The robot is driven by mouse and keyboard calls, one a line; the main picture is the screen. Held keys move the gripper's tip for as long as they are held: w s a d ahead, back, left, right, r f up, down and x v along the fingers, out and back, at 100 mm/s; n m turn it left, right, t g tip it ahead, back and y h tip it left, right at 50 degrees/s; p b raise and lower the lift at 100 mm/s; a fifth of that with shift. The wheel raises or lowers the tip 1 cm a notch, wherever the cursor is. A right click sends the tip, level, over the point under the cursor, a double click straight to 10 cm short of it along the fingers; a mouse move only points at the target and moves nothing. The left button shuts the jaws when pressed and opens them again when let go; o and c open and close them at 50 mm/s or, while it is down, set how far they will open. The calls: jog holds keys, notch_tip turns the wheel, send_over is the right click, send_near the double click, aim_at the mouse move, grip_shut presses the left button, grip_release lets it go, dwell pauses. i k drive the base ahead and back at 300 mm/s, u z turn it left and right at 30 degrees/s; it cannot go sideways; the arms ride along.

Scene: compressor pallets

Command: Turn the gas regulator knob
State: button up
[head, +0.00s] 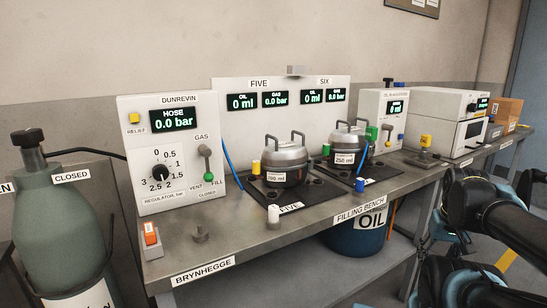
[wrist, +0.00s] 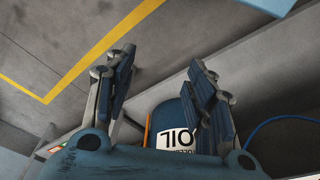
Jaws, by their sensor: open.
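The gas regulator knob (head: 160,172) is a small black knob in the head view, at the centre of a printed bar scale on the white Dunrevin panel (head: 133,157). Its exact setting is too small to read. The hose display (head: 173,118) above it reads 0.0 bar. A green-tipped gas lever (head: 206,152) sits right of the knob, above the vent, closed and fill labels. In the wrist view, my gripper (wrist: 161,62) is open and empty, its fingers apart over the floor and the blue oil drum (wrist: 171,117). It is far from the knob, which is outside the wrist view.
A green gas cylinder (head: 62,215) with a closed label stands left of the metal bench (head: 240,250). Two metal pots (head: 286,162) (head: 350,145) stand on black plates on the bench.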

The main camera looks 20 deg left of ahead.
aim_at(160, 172)
jog(key=u, duration=2.1)
jog(key=k, duration=0.85)
jog(key=z, duration=0.3)
